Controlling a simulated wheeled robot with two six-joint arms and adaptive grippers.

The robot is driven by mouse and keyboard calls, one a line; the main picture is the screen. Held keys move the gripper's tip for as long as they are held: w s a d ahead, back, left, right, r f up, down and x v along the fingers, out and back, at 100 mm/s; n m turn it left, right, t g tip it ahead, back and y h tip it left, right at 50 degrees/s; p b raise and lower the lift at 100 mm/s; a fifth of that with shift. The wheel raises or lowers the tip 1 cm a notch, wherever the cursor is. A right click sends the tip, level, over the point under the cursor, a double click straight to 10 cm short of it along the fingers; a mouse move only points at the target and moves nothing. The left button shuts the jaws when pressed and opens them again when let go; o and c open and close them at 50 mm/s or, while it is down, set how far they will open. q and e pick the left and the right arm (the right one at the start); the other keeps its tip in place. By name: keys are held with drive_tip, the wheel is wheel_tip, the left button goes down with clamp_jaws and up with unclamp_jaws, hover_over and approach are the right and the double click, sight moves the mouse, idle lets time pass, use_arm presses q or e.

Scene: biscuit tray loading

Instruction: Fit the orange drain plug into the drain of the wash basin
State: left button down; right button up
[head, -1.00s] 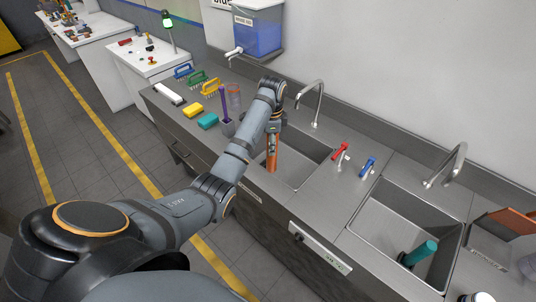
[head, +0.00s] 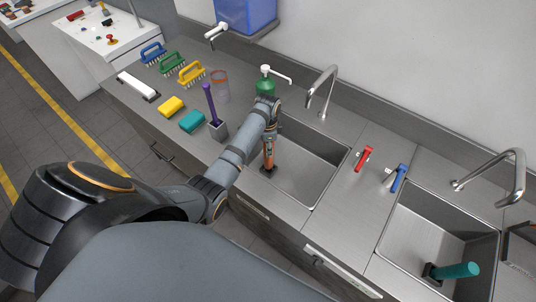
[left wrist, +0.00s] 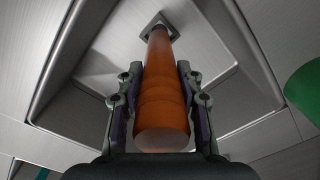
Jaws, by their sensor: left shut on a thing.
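The orange drain plug (head: 268,155) is a long upright cylinder inside the left wash basin (head: 312,172). My left gripper (head: 269,138) is shut on it. In the left wrist view the plug (left wrist: 162,95) lies between the two fingers (left wrist: 159,78), and its far end points at the square drain (left wrist: 157,26). In the head view the dark drain (head: 267,171) shows at the plug's lower end. I cannot tell whether the plug's tip is inside the drain or just above it. My right gripper is not in view.
A tap (head: 322,98) and a green soap pump (head: 265,84) stand behind the left basin. A grey holder (head: 217,131), sponges and brushes are to its left. Red (head: 364,158) and blue (head: 399,178) levers stand between the basins.

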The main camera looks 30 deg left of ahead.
use_arm(q)
wheel_tip(320, 180, down, 4)
drive_tip(key=shift+f, duration=0.2)
drive_tip(key=shift+w+f, duration=0.15)
drive_tip(key=shift+f, duration=0.15)
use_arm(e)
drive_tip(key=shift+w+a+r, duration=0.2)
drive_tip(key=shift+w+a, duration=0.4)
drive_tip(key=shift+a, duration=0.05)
use_arm(q)
drive_tip(key=c, duration=1.2)
unclamp_jaws()
drive_tip(key=o, duration=0.3)
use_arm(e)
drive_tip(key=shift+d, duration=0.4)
use_arm(q)
drive_tip(key=shift+o, duration=0.2)
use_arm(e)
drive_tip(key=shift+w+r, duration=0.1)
